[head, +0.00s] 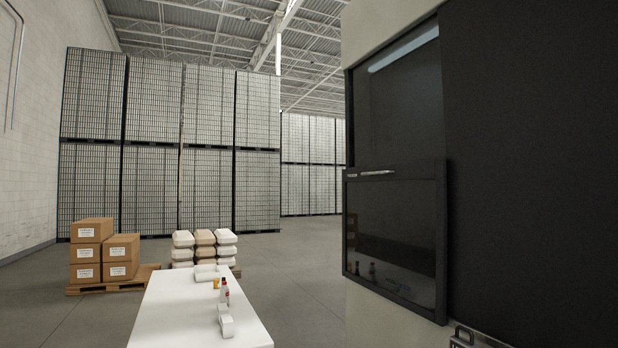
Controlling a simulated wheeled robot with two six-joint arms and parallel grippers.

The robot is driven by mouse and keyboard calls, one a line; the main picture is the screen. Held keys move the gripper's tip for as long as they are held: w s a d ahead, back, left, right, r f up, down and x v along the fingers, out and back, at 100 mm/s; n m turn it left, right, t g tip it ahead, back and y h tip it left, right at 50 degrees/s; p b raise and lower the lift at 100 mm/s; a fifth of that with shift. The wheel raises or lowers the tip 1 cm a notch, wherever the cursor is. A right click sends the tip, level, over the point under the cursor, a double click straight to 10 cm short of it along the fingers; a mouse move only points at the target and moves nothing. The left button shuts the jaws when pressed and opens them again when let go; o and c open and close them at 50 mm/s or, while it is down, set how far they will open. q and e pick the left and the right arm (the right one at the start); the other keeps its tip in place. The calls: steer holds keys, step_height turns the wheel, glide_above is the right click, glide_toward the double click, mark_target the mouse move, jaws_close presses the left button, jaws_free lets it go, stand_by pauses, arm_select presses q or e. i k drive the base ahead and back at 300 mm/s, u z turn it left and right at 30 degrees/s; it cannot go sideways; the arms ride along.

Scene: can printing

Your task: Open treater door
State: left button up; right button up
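A large beige machine (385,22) stands close on the right in the head view; I take it to be the treater. On its face is a black-framed dark glass panel (393,245), with a thin light bar (372,173) along its upper edge. Above the panel is a dark recess or window (400,110) with a bright strip (405,48); I cannot tell whether it is open or glazed. A plain black surface (535,170) fills the far right. Neither of my grippers shows.
A white table (190,315) with small bottles and white holders stands at lower left. Behind it are cartons (120,248) on a wooden pallet (90,289) and stacked pale containers (205,238). Tall can stacks (155,150) line the back. The floor (300,280) between table and machine is clear.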

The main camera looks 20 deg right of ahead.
mark_target(395, 218)
steer(key=i, duration=1.9)
steer(key=z, duration=0.25)
